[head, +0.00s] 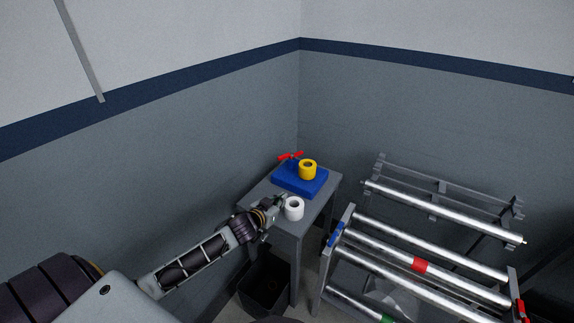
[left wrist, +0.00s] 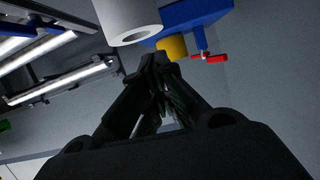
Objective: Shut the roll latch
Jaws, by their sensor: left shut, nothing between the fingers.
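My left gripper (head: 279,203) is shut and empty at the near left edge of a small grey table. In the left wrist view its closed fingertips (left wrist: 161,60) are close to a white roll (head: 294,208); I cannot tell whether they touch. The white roll also shows in the left wrist view (left wrist: 128,18). At the right stands a rack with silver rollers (head: 400,255). A blue piece (head: 336,234) sits at its left end and a red piece (head: 520,309) at its right end. I cannot tell which part is the latch, or its state. My right gripper is out of view.
A dark bin (head: 262,288) stands below. Walls close the corner behind. A narrow gap separates table and rack.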

